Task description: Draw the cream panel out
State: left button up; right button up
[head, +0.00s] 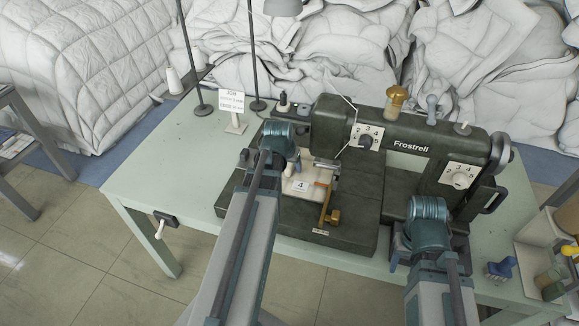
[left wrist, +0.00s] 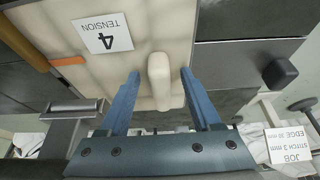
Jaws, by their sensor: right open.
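The cream panel (head: 300,186) is set in the dark green bed of the sewing machine, with a card reading 4 on it. In the left wrist view the panel (left wrist: 120,65) fills the upper middle, with the card "4 TENSION" (left wrist: 103,33). A rounded cream handle (left wrist: 159,80) stands out from it. My left gripper (left wrist: 160,76) is open, with its blue fingers either side of the handle and a gap on both sides. In the head view my left gripper (head: 281,164) partly hides the panel's left side. My right gripper (head: 428,258) is open and empty, right of the machine bed.
The Frostrell machine arm (head: 410,145) stands behind and right of the panel. A brass-coloured latch (head: 330,212) lies beside the panel's right edge. A JOB card (head: 232,103) stands at the back left. The table's left part (head: 160,175) is clear. White duvets heap behind.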

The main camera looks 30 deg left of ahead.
pick_arm(q)
grip_shut()
jog(key=shift+s+a+r, duration=0.1)
jog(key=shift+s+a, duration=0.15)
jog(key=shift+a, duration=0.9)
jog(key=shift+s+a+f, duration=0.1)
jog(key=shift+s+a, duration=0.2)
jog(key=shift+a, duration=0.8)
jog(key=shift+s+a+r, duration=0.1)
jog(key=shift+s+a, duration=0.15)
jog(key=shift+a, duration=0.9)
jog(key=shift+o, duration=0.2)
grip_release()
jog(key=shift+r, duration=0.1)
jog(key=p+v, duration=1.3)
jog(key=shift+s+r, duration=0.15)
jog(key=shift+r, duration=0.15)
